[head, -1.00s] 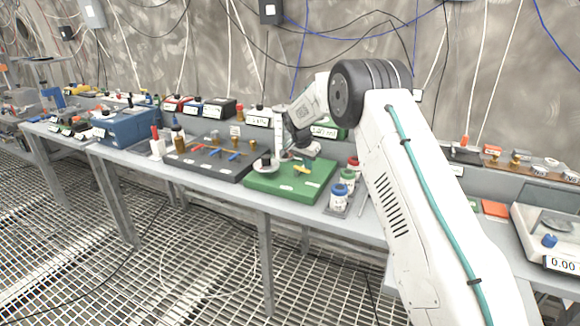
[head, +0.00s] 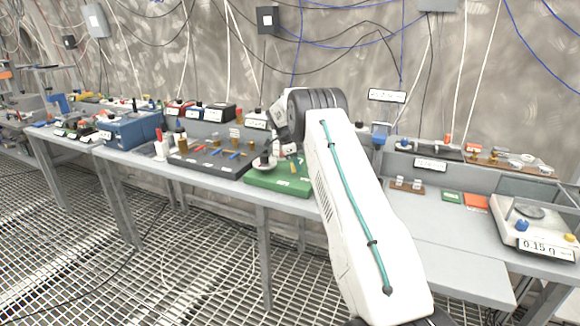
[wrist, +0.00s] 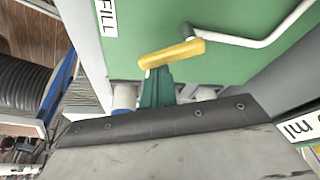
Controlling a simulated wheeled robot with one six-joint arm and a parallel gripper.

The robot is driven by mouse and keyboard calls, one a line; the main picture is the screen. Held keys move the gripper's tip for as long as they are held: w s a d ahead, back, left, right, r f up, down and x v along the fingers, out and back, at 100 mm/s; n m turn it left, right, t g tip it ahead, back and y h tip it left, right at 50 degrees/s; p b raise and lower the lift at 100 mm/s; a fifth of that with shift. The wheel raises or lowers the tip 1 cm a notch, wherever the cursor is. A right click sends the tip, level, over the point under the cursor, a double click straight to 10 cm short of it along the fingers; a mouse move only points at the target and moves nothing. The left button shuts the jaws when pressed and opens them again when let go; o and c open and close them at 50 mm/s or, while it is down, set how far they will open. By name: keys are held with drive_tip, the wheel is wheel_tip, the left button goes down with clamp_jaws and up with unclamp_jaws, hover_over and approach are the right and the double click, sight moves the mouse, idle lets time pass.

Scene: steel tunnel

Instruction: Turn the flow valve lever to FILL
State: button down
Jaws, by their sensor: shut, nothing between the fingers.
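The flow valve lever has a yellow handle (wrist: 172,54), seen close up in the wrist view over a green panel (wrist: 130,47). A white FILL label (wrist: 105,16) is on the panel, up and left of the lever. My gripper (wrist: 157,76) shows as teal fingers shut together, their tips right at the lever's lower edge in the picture; I cannot tell whether they touch. In the head view the green board (head: 272,182) sits on the bench, and my arm covers its right part and most of the gripper.
A dark tray (head: 208,160) with small levers lies left of the green board. A scale (head: 535,222) stands at the far right. A white curved line or tube (wrist: 262,42) runs right of the lever.

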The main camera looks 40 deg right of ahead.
sight(293, 169)
drive_tip(key=m, duration=0.2)
drive_tip(key=a+m+y, duration=0.1)
drive_tip(key=shift+w+a+m+g, duration=0.15)
drive_tip(key=shift+w+m+g, duration=0.25)
drive_tip(key=shift+w+a, duration=0.1)
drive_tip(key=shift+a, duration=0.05)
drive_tip(key=shift+w+a, duration=0.1)
idle(0.5)
drive_tip(key=shift+s, duration=0.45)
drive_tip(key=shift+s+d, duration=0.4)
drive_tip(key=shift+s, duration=0.2)
drive_tip(key=shift+s+d, duration=0.4)
drive_tip(key=shift+s, duration=0.2)
drive_tip(key=shift+d+r, duration=0.25)
drive_tip(key=shift+r, duration=0.55)
drive_tip(key=v, duration=0.8)
drive_tip(key=shift+w+a, duration=0.2)
drive_tip(key=shift+w, duration=0.05)
drive_tip(key=shift+r, duration=0.1)
